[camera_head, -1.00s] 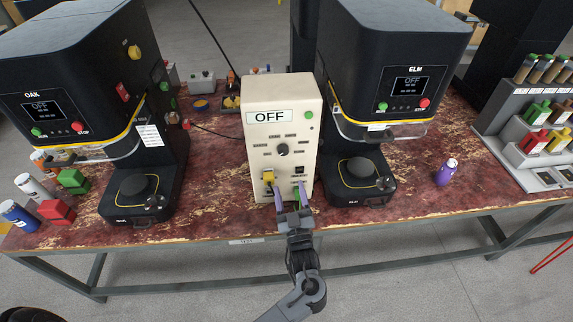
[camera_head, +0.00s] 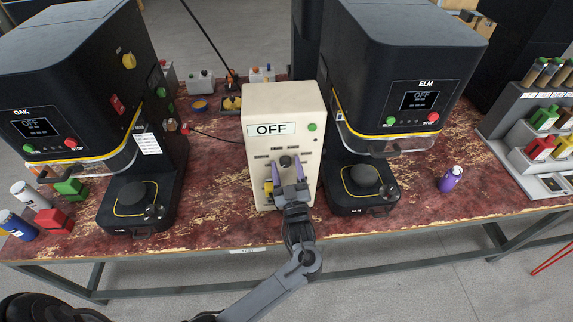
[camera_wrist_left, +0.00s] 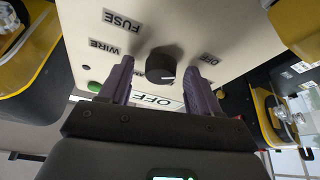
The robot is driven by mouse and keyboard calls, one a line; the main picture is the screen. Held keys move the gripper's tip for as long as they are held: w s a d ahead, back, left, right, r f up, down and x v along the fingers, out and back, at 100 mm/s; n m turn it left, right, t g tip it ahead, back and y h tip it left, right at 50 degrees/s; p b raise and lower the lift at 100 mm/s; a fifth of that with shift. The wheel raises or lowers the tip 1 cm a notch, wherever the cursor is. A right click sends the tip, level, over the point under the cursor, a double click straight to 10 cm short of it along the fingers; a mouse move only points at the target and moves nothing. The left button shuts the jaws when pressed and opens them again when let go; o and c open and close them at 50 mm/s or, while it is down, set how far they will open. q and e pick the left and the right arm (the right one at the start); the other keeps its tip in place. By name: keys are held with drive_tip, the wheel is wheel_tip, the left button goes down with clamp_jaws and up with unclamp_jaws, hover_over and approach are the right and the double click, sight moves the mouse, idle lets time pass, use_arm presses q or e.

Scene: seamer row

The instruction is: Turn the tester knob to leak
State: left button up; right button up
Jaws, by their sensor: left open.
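The tester is a cream box (camera_head: 255,100) standing on the bench between the two seamers, with a display (camera_head: 271,129) reading OFF. Its black round knob (camera_head: 286,161) sits mid-front amid small labels, too small to read in the head view. In the left wrist view the knob (camera_wrist_left: 161,67) shows upside down, with labels reading FUSE (camera_wrist_left: 122,20), WIRE and OFF around it. My left gripper (camera_head: 287,170) is open in front of the tester, its purple fingers on either side of the knob. In the wrist view (camera_wrist_left: 160,85) gaps show between knob and fingers. The leak label is not legible.
The OAK seamer (camera_head: 60,90) stands left and the ELM seamer (camera_head: 400,60) close on the right. A yellow part (camera_head: 268,188) sits low on the tester's front. A purple bottle (camera_head: 450,178) stands right of ELM. Red and green blocks and cans sit at the left edge.

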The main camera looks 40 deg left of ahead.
use_arm(q)
drive_tip(key=shift+s+d+f, duration=0.1)
drive_tip(key=shift+c, duration=0.9)
drive_tip(key=c, duration=0.9)
drive_tip(key=shift+o, duration=0.2)
drive_tip(key=shift+r+m+t+h+p, duration=0.2)
drive_tip(key=shift+m+t+h+p, duration=0.15)
drive_tip(key=shift+m+p, duration=0.95)
drive_tip(key=m+t+h+p, duration=0.1)
drive_tip(key=m+h+p, duration=0.2)
drive_tip(key=m+p, duration=0.3)
drive_tip(key=m+t+h+p, duration=0.1)
drive_tip(key=m+h+p, duration=0.1)
drive_tip(key=m+p, duration=0.4)
drive_tip(key=m+t+h+p, duration=0.1)
drive_tip(key=m+h+p, duration=0.2)
drive_tip(key=m+p, duration=0.3)
drive_tip(key=shift+s+a+r+m+h+p, duration=0.15)
drive_tip(key=shift+a+m+h, duration=0.05)
drive_tip(key=shift+m, duration=0.35)
drive_tip(key=shift+s+a+r+m+h+p, duration=0.1)
drive_tip(key=shift+a+r+m+h+p, duration=0.05)
drive_tip(key=shift+m, duration=0.4)
drive_tip(key=shift+m+h+p, duration=0.3)
drive_tip(key=shift+m+p, duration=0.8)
drive_tip(key=shift+p, duration=0.1)
drive_tip(key=shift+f+m+g+p, duration=0.15)
drive_tip(key=shift+m+g+p, duration=0.15)
drive_tip(key=shift+m+g, duration=0.1)
